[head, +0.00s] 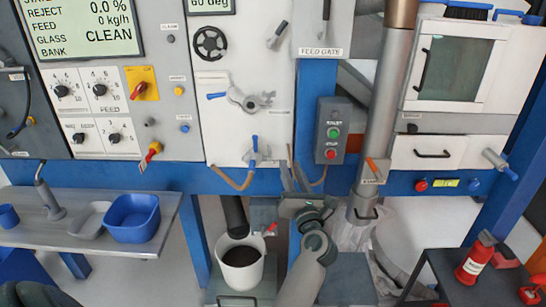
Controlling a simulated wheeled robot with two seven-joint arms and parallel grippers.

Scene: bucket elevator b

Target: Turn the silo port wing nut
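On the white panel is a grey metal port fitting (250,103) with a blue-handled lever (217,95) on its left. The small winged piece at its right end looks like the wing nut (268,97).
A start-stop box (333,130) and a metal pipe (387,105) stand to the right. A white bucket (241,268) stands below. A blue tub (132,217) sits on the left shelf.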

